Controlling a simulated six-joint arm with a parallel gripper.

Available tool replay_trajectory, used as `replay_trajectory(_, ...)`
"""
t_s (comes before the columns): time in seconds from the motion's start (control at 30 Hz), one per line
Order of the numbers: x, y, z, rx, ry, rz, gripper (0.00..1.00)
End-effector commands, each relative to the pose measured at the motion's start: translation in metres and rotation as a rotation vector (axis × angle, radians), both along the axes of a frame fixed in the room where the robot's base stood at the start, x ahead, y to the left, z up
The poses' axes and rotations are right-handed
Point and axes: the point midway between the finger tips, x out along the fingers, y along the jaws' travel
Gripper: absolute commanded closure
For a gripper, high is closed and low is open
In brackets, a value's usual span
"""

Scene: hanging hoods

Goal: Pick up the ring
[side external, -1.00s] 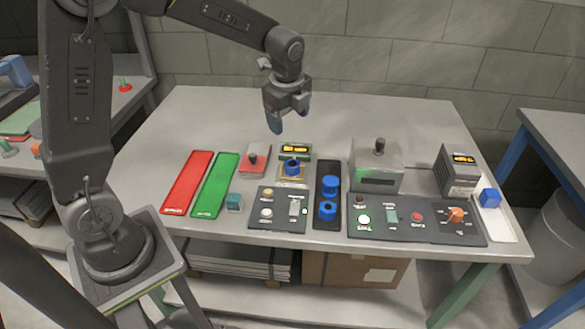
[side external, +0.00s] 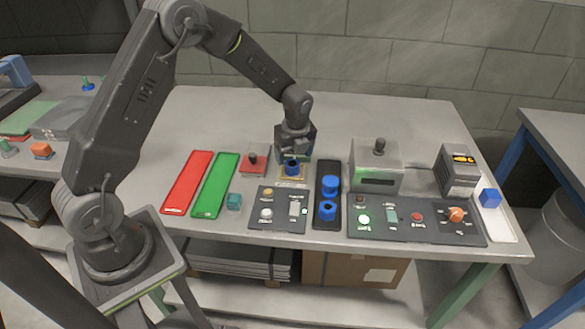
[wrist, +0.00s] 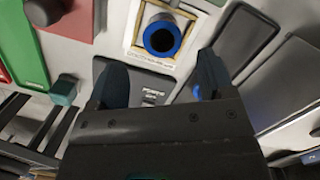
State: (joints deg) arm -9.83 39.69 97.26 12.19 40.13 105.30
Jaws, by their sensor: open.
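The ring (side external: 292,168) is blue with a dark centre and sits on a small plate with a yellow frame (side external: 293,178), near the middle of the table. It also shows in the wrist view (wrist: 175,38), near the top. My gripper (side external: 294,156) is low, just above and behind the ring in the side view. In the wrist view my gripper (wrist: 161,78) has its two dark fingers spread apart with nothing between them. The ring lies beyond the fingertips there. I cannot tell the exact height gap.
A dark tray (side external: 320,172) with blue pieces (side external: 330,186) stands just right of the ring. Control panels (side external: 264,224) lie in front. The table's back is clear.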

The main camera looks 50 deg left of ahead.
Motion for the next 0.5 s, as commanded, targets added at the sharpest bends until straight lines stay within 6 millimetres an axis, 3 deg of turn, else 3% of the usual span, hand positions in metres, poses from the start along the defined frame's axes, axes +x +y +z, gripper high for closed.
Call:
replay_trajectory(0.3,0.006,0.01,-0.041,0.001,0.003,0.0,0.25)
replay_trajectory(0.5,0.006,0.011,-0.049,0.001,-0.001,0.0,0.25)
